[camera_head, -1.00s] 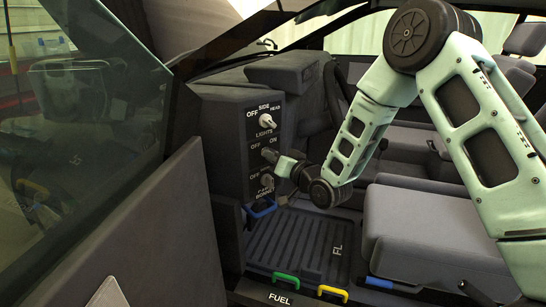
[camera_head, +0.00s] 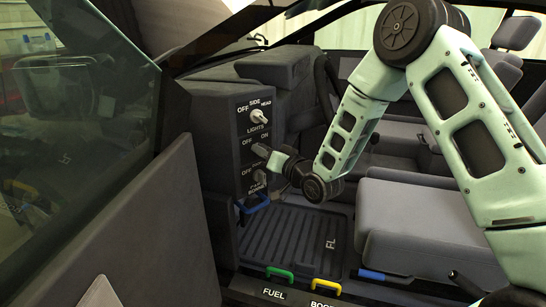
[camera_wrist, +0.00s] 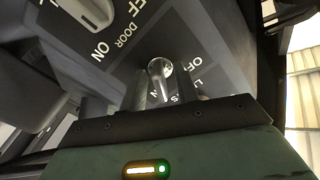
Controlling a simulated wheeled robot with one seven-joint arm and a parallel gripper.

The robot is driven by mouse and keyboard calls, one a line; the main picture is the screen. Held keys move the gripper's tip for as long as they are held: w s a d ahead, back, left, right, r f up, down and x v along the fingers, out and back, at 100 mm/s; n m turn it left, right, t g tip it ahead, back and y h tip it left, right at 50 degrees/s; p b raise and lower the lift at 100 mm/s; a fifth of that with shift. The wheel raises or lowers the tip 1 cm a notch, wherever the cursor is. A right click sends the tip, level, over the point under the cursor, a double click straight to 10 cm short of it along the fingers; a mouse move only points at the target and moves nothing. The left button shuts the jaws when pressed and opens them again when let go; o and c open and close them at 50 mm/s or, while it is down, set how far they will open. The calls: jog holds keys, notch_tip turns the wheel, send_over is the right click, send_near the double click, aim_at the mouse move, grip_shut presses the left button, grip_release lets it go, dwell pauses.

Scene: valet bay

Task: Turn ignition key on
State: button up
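The dark control panel (camera_head: 238,150) stands at the left of the car's interior. Its middle control, marked OFF and ON, is mostly hidden behind my gripper (camera_head: 268,156) in the head view. In the wrist view a pale metallic key or knob (camera_wrist: 160,68) sticks out of the panel ahead of my gripper (camera_wrist: 165,98), roughly in line with the gap between the fingers. The fingers look apart, with no clear grip on it. Lettering ending in ON shows beside it, partly covered; I cannot read the full label.
Above is the LIGHTS knob (camera_head: 259,116), and below is another knob (camera_head: 260,178). A blue handle (camera_head: 253,203) sits under the panel. Green (camera_head: 280,273) and yellow (camera_head: 327,287) handles are at the sill. The seat (camera_head: 415,225) is to the right; the floor mat (camera_head: 297,240) is clear.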

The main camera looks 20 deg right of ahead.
jog(key=p+v, duration=0.8)
jog(key=v, duration=0.9)
jog(key=shift+s, duration=0.15)
